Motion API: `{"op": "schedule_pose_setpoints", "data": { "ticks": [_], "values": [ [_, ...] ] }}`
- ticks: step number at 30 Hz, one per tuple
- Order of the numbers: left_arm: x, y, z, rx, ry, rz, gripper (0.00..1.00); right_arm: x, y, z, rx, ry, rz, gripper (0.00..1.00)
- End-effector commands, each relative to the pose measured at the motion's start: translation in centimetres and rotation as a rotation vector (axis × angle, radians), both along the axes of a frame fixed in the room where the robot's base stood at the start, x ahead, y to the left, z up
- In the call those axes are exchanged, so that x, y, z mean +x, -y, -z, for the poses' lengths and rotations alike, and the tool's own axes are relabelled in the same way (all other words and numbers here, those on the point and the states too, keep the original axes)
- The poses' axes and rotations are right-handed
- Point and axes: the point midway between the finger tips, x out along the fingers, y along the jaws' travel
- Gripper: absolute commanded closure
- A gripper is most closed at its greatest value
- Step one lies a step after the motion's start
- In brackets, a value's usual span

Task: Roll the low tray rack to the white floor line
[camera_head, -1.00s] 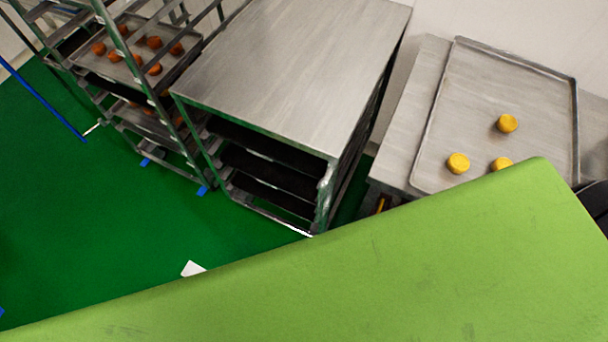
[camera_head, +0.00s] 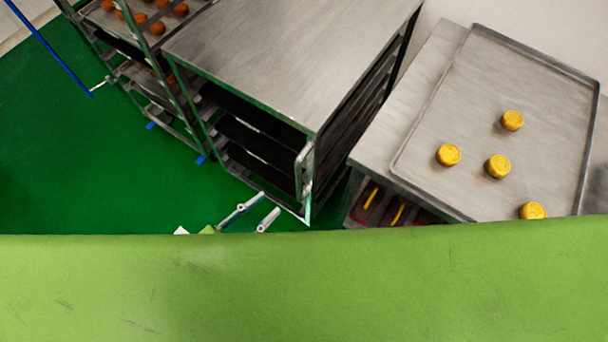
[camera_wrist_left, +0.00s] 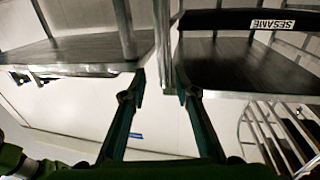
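The low tray rack (camera_head: 295,62) is a steel frame with a flat metal top and dark trays inside. It stands in the upper middle of the head view, with an upright handle (camera_head: 300,172) at its near corner. My left gripper (camera_head: 270,204) is open beside the rack's lower front, left of that corner. In the left wrist view its fingers (camera_wrist_left: 160,76) are apart, with a metal post between their tips in the picture. I cannot tell whether they touch it. A small white patch (camera_head: 181,231) on the floor may be part of the floor line. My right gripper is not in view.
A taller rack (camera_head: 172,62) with trays of orange-brown pieces stands close on the left. A steel table with a tray (camera_head: 478,95) of yellow pieces stands on the right. Green floor (camera_head: 80,175) is open at left. A light green part of mine hides the lower area.

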Motion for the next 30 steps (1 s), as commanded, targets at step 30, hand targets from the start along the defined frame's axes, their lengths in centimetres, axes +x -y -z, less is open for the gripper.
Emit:
{"op": "schedule_pose_setpoints", "data": {
  "ticks": [30],
  "values": [
    [8.1,8.7,0.0,0.001,-0.001,-0.004,0.72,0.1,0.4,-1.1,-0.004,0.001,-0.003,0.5]
  ]
}}
